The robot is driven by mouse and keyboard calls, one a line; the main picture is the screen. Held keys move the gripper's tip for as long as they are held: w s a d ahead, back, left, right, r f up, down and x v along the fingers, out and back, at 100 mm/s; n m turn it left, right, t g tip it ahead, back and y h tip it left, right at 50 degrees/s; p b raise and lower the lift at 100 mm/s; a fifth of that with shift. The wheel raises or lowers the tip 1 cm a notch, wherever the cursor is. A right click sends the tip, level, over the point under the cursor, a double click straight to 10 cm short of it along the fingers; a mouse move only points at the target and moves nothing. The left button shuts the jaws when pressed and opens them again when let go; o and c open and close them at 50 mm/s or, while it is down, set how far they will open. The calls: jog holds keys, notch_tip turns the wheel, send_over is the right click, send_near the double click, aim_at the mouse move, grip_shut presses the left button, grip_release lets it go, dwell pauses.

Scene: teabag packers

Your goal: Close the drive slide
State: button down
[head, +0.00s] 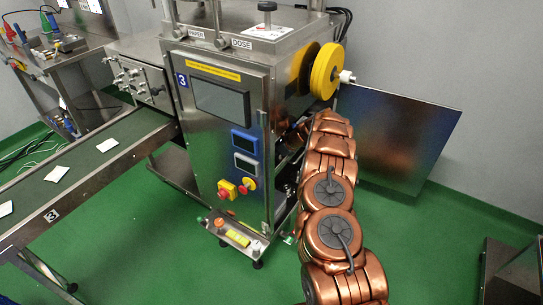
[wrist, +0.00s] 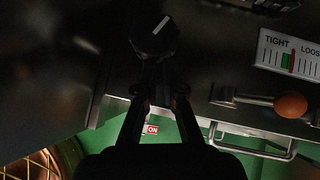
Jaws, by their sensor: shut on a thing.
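In the wrist view my gripper (wrist: 158,84) points away from the camera, its dark fingers close together. The fingertips meet the lower edge of a black knob (wrist: 152,38) with a white line, and the jaws are shut on it as far as the dark picture shows. A red and white ON label (wrist: 152,129) shows low between the fingers. I cannot tell which part is the drive slide. In the head view my copper arm reaches to the right side of packing machine 3 (head: 217,120), and my gripper is hidden there.
In the wrist view a TIGHT–LOOSE scale (wrist: 288,56) and a lever with an orange ball (wrist: 290,105) are at the right. In the head view a yellow wheel (head: 327,71) is above my arm, a shiny panel (head: 395,135) right, and a green conveyor (head: 85,165) left.

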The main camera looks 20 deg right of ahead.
jog(key=shift+w+a+r, duration=0.2)
jog(key=shift+w+a, duration=0.05)
jog(key=shift+a, duration=0.3)
jog(key=shift+d+r, duration=0.1)
jog(key=shift+d, duration=0.05)
jog(key=shift+s+d+r, duration=0.15)
jog(key=shift+d+r, duration=0.05)
jog(key=shift+r, duration=0.1)
jog(key=shift+s+d+r, duration=0.65)
jog(key=shift+d, duration=0.2)
jog(key=s+d, duration=0.8)
jog(key=d, duration=0.1)
jog(key=shift+d+f, duration=0.2)
jog(key=shift+d, duration=0.1)
jog(key=shift+a, duration=0.1)
